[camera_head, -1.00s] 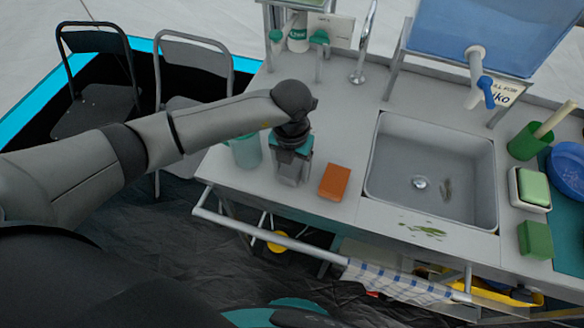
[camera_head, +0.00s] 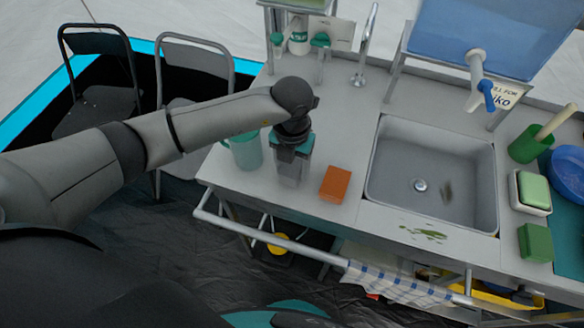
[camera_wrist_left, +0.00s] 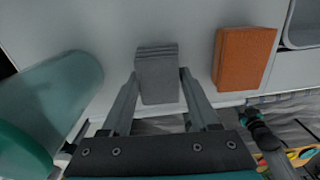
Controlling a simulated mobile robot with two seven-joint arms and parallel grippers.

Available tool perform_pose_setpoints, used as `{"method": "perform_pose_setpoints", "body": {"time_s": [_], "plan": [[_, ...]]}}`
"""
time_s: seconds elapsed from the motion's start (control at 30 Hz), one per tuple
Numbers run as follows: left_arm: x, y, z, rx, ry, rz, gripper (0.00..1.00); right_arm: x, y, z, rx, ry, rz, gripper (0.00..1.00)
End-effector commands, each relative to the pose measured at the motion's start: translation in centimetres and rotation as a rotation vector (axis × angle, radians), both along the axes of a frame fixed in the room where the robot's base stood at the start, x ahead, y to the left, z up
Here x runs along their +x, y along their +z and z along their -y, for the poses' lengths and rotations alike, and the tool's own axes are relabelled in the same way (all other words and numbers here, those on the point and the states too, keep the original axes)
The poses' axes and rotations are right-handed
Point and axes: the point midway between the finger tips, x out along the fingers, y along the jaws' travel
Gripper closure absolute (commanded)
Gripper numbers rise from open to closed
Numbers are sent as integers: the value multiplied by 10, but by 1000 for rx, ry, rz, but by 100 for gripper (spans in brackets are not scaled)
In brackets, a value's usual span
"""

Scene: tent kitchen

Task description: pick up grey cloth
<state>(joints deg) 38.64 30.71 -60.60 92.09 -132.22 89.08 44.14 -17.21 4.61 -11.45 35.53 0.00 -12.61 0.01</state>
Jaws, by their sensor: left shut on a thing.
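The grey cloth (camera_wrist_left: 158,75) is a folded block on the counter near its front edge in the left wrist view. My left gripper (camera_wrist_left: 157,80) is shut on it, with one finger against each side. In the head view my left gripper (camera_head: 289,174) points down at the counter between the teal cup and the orange sponge, and it hides most of the cloth there. I cannot tell whether the cloth is clear of the counter.
An orange sponge (camera_head: 335,184) lies just right of the gripper. A teal cup (camera_head: 246,151) stands close on its left. The sink (camera_head: 425,190) is further right. A rail (camera_head: 270,237) with a checked towel (camera_head: 395,285) runs along the front.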

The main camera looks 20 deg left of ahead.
Motion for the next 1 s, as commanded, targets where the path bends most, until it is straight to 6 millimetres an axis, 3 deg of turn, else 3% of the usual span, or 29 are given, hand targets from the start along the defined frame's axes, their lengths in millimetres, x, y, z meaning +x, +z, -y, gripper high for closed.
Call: {"method": "perform_pose_setpoints", "body": {"time_s": [0.17, 0.4, 0.6, 0.8, 1.0], "plan": [[2, 35, 0, -2, -1, 6, 92, 0, 6, 0, 0, 0, 0, 50], [2, 105, 0, -1, -1, 9, 92, 0, 13, 0, 0, 1, 1, 50], [1, 154, 0, -1, 0, 6, 92, 0, 16, 0, 0, 1, 1, 50], [1, 181, 0, 0, 1, 3, 92, 0, 17, 0, 0, 1, 1, 50], [0, 189, 0, 0, 0, 1, 92, 1, 17, 0, 0, 0, 1, 50]]}}
